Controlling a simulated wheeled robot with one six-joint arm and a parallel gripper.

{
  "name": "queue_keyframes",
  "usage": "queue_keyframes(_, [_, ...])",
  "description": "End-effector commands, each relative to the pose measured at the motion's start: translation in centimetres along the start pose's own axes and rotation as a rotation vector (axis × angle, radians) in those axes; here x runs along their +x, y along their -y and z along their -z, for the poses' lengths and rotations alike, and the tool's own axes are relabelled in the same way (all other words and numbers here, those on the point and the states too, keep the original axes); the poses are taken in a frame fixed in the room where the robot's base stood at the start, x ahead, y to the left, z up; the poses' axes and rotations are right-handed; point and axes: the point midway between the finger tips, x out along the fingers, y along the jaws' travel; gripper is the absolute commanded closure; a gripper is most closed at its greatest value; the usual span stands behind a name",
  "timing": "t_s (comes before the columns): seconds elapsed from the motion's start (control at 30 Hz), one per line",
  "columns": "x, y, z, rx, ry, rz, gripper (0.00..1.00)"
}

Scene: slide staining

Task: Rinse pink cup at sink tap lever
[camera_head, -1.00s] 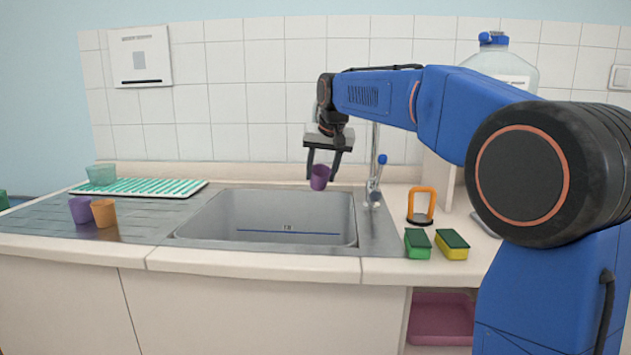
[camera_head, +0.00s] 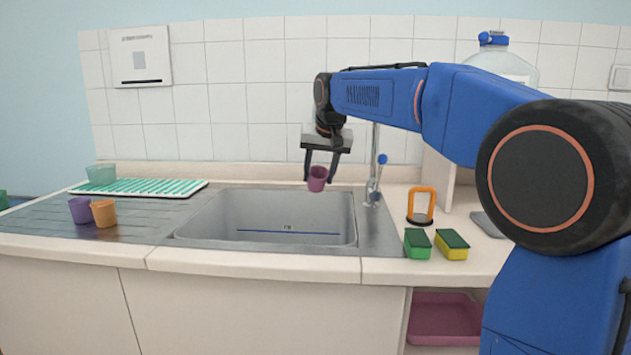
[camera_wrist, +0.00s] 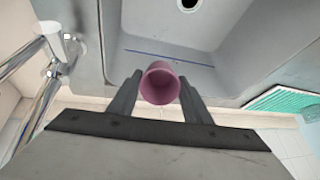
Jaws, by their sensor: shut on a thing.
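The pink cup (camera_head: 317,180) is between the fingers of my gripper (camera_head: 321,178), above the back right part of the sink basin (camera_head: 270,215). In the wrist view the cup (camera_wrist: 160,84) shows its open mouth, and my gripper (camera_wrist: 158,95) is shut on its sides. The inside looks empty. The tap (camera_head: 374,165) stands just right of the cup, with a blue-tipped lever (camera_head: 382,160). The tap also shows at the left of the wrist view (camera_wrist: 50,70). No water stream can be made out.
A purple cup (camera_head: 80,210) and an orange cup (camera_head: 104,213) stand on the drainboard at left. A green-striped mat (camera_head: 140,188) and a pale green cup (camera_head: 101,174) lie behind.

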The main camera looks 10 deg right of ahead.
Motion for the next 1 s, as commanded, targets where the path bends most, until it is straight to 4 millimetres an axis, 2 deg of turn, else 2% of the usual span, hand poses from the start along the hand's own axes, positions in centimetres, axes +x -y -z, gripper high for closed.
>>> queue_keyframes(1.0, [-3.1, -1.5, -5.4, 0.0, -0.001, 0.0, 0.8])
